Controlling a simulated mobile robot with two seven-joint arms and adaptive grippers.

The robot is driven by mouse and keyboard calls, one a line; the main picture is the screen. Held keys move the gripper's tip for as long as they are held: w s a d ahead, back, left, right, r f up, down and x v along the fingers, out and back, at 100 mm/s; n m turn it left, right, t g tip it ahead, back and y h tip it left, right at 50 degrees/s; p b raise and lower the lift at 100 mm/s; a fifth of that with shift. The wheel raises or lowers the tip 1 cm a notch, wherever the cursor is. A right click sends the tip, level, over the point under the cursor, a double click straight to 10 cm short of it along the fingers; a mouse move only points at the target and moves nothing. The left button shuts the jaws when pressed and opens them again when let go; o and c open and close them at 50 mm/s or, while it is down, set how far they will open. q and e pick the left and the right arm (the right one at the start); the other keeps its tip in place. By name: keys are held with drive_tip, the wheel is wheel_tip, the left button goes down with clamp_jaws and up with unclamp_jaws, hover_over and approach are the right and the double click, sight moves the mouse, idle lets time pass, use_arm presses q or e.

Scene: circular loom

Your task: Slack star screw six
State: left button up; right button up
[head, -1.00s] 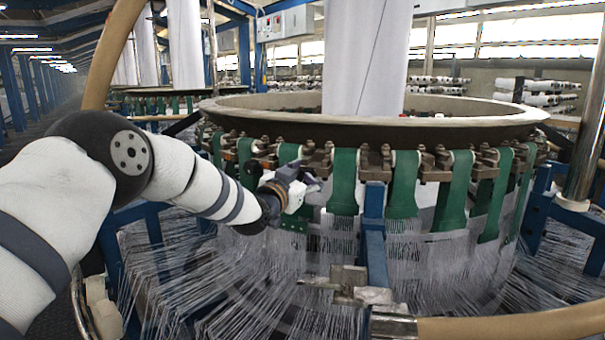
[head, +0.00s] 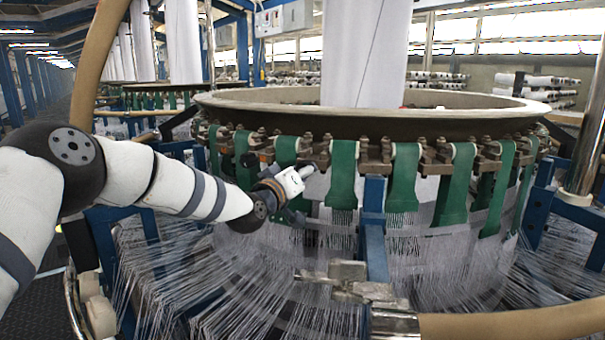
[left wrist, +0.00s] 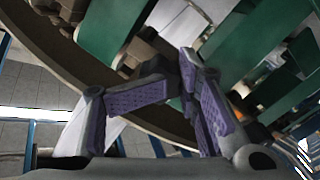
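A row of small dark brown clamps and screw fittings (head: 363,150) runs under the rim of the round loom; I cannot tell which one is star screw six. Green straps (head: 343,175) hang from these fittings. My left gripper (head: 308,172) is just below the fittings, near two green straps, left of the middle. In the left wrist view its purple-padded fingers (left wrist: 177,78) lean together with their tips close. Whether they touch anything is unclear. The green straps (left wrist: 112,30) and brown fittings show beyond the fingers. My right gripper is not in view.
The wide loom ring (head: 270,120) stands above the fittings. A blue post (head: 373,230) and a metal bracket (head: 350,280) are right of and below my left gripper. Many fine white threads (head: 260,290) spread below. A tan hoop (head: 100,60) passes at the left.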

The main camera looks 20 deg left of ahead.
sight(302, 163)
use_arm(q)
drive_tip(key=shift+o, duration=1.2)
drive_tip(key=shift+d+r, duration=0.15)
drive_tip(key=shift+r, duration=0.3)
drive_tip(key=shift+f, duration=0.1)
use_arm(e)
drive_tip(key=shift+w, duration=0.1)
use_arm(q)
drive_tip(key=shift+a+f, duration=0.1)
drive_tip(key=shift+a, duration=0.15)
drive_tip(key=s, duration=0.1)
drive_tip(key=s+r+p, duration=0.1)
drive_tip(key=s+p, duration=0.1)
drive_tip(key=shift+s+a+r, duration=0.3)
drive_tip(key=shift+a, duration=0.05)
drive_tip(key=shift+s+a+p, duration=0.1)
drive_tip(key=shift+s+p, duration=0.2)
drive_tip(key=shift+s, duration=0.5)
drive_tip(key=shift+s+a+f, duration=0.15)
drive_tip(key=shift+s+f, duration=0.7)
drive_tip(key=shift+f, duration=0.05)
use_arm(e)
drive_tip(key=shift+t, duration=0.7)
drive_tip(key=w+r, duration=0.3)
